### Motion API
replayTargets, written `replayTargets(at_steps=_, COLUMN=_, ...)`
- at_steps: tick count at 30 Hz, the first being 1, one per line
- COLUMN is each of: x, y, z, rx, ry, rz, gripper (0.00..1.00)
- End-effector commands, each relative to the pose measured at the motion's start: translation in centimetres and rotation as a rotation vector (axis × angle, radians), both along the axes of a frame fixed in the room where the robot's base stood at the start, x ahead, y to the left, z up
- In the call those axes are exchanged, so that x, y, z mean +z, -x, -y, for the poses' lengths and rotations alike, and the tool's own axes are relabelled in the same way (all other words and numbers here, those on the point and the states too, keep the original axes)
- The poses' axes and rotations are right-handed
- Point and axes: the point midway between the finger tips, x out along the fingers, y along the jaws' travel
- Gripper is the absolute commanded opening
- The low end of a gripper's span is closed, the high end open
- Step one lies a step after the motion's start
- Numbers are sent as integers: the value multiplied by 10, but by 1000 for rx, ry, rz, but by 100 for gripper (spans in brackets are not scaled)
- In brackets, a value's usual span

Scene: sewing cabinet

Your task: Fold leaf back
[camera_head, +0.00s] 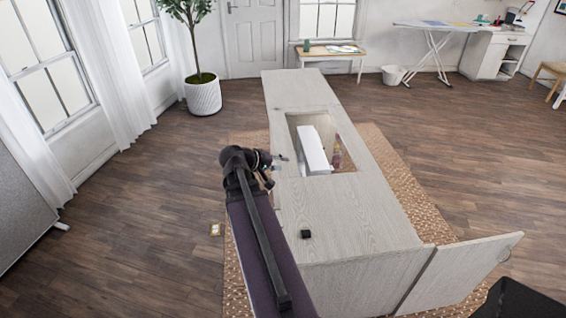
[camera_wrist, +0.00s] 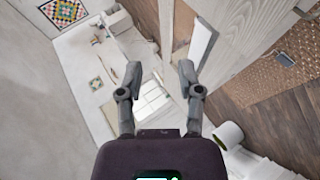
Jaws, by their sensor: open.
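The sewing cabinet (camera_head: 348,215) has a pale wood-grain top with a rectangular opening, where a white sewing machine (camera_head: 312,150) sits low. A pale leaf (camera_head: 298,88) lies flat and level with the top at the far end, beyond a thin seam. My gripper (camera_head: 280,164) is at the cabinet's left edge, beside the opening and short of the leaf. In the wrist view my gripper (camera_wrist: 160,75) has its two fingers apart with nothing held between them. A pale wood-grain panel (camera_wrist: 250,35) shows at the upper right there; I cannot tell which part it is.
A cabinet door (camera_head: 460,272) stands swung out at the near right. A small black block (camera_head: 305,233) lies on the top. A woven rug (camera_head: 405,200) lies under the cabinet. A potted tree (camera_head: 203,95) stands far left. Floor is open right of the rug.

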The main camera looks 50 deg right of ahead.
Motion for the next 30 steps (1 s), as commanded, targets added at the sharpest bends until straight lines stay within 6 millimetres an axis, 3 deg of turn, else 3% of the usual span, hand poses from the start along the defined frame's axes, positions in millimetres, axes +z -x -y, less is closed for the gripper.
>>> replayTargets(at_steps=30, x=31, y=-12, z=-39, rx=0, ry=0, rz=0, gripper=47)
